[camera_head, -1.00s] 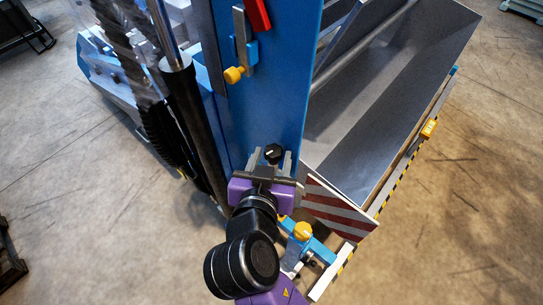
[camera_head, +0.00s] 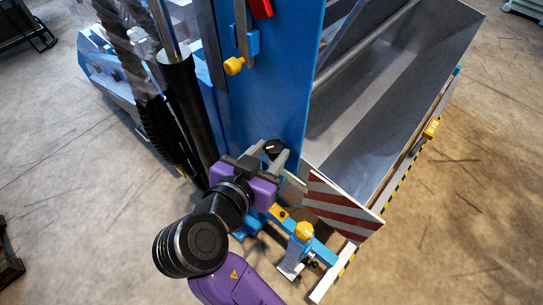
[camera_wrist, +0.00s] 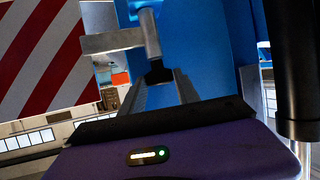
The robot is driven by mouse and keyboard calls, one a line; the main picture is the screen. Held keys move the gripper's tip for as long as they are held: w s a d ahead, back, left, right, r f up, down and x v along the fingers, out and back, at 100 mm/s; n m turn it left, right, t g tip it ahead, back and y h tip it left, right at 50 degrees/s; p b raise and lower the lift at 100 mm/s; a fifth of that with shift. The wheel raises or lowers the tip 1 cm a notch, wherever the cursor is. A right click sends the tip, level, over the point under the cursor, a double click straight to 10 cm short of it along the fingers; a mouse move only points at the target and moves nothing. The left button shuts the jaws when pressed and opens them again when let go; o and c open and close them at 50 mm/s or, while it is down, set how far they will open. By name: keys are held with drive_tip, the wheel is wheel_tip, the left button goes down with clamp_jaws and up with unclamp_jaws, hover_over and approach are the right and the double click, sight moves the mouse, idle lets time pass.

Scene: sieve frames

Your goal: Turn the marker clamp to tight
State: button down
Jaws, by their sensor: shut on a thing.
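The marker clamp's black knob (camera_head: 273,147) sits at the lower front of the blue upright panel in the head view. My gripper (camera_head: 270,155) is shut on it, one grey finger on each side. The red-and-white striped marker board (camera_head: 338,204) stands just right of the clamp, on a grey bracket (camera_head: 292,188). In the wrist view the striped board (camera_wrist: 40,55) is at the left, and a dark piece (camera_wrist: 158,73), perhaps the knob, lies beyond my purple gripper body. The knob's pointer position is not readable.
A blue panel (camera_head: 265,90) rises behind the clamp, with a yellow knob (camera_head: 234,66) higher up. Below right is a blue bracket with another yellow knob (camera_head: 303,230). Black cylinders (camera_head: 190,110) stand close left. A grey trough (camera_head: 390,105) is at the right.

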drive_tip(key=m+h, duration=0.1)
drive_tip(key=m+g+h+b, duration=0.1)
drive_tip(key=a+m+g+h+b, duration=0.1)
drive_tip(key=h, duration=0.1)
drive_tip(key=shift+w+f+m, duration=0.1)
drive_tip(key=shift+w+m, duration=0.15)
drive_tip(key=shift+m, duration=0.15)
drive_tip(key=shift+w+a+m+g+h+b, duration=0.15)
drive_tip(key=shift+m+g+h+b, duration=0.4)
drive_tip(key=shift+m+g, duration=0.4)
drive_tip(key=shift+w+a+m+g+h+p, duration=0.1)
drive_tip(key=shift+w+m+g+h+p, duration=0.1)
drive_tip(key=shift+m+g+h, duration=0.8)
drive_tip(key=shift+w+a+m+g+h+p, duration=0.15)
drive_tip(key=shift+m+g+h, duration=0.2)
drive_tip(key=shift+m+g, duration=1.05)
drive_tip(key=shift+w+d+g, duration=0.1)
drive_tip(key=shift+d+g, duration=0.05)
drive_tip(key=shift+g, duration=0.2)
drive_tip(key=c, duration=1.2)
unclamp_jaws()
drive_tip(key=shift+o, duration=0.2)
drive_tip(key=shift+d+t, duration=0.15)
drive_tip(key=shift+t, duration=0.35)
